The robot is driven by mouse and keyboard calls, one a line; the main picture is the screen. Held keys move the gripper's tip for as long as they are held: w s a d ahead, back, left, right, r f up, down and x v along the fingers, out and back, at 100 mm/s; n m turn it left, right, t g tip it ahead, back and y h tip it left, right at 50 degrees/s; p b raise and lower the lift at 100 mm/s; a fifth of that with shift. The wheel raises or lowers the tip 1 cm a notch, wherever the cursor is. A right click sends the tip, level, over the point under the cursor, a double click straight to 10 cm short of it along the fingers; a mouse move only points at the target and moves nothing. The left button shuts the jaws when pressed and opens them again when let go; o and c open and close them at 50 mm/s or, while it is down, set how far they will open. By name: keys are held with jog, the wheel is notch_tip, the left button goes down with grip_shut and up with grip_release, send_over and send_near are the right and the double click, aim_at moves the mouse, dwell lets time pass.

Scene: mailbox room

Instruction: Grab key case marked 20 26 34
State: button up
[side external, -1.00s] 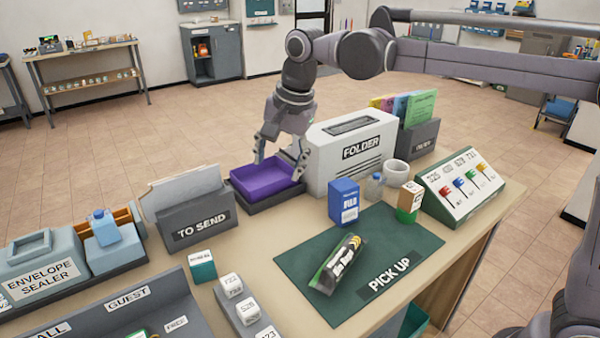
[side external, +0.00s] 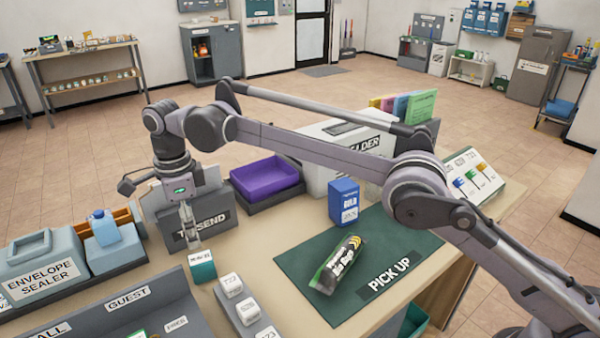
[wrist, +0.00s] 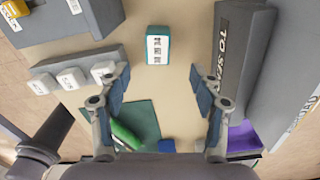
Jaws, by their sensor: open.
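A small teal case with a white label (side external: 202,266) stands on the table in front of the TO SEND holder. It also shows in the wrist view (wrist: 157,45), upper middle, its label carrying rows of figures too small to read surely. My gripper (side external: 192,243) hangs just above and behind this case in the side view. In the wrist view my gripper (wrist: 159,82) has its fingers wide apart with nothing between them, and the case lies ahead of the fingertips.
A grey rack (side external: 247,312) with white-topped cases stands close by. The TO SEND holder (side external: 215,220) is just behind my gripper. A purple tray (side external: 266,176), a blue box (side external: 343,202) and a dark green PICK UP mat (side external: 395,245) with a striped packet (side external: 338,265) lie further right.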

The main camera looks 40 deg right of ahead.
aim_at(200, 257)
jog(key=shift+s+d+f, duration=0.1)
jog(key=shift+f, duration=2.4)
jog(key=shift+s+f, duration=0.1)
jog(key=shift+f, duration=2.4)
jog(key=c, duration=1.3)
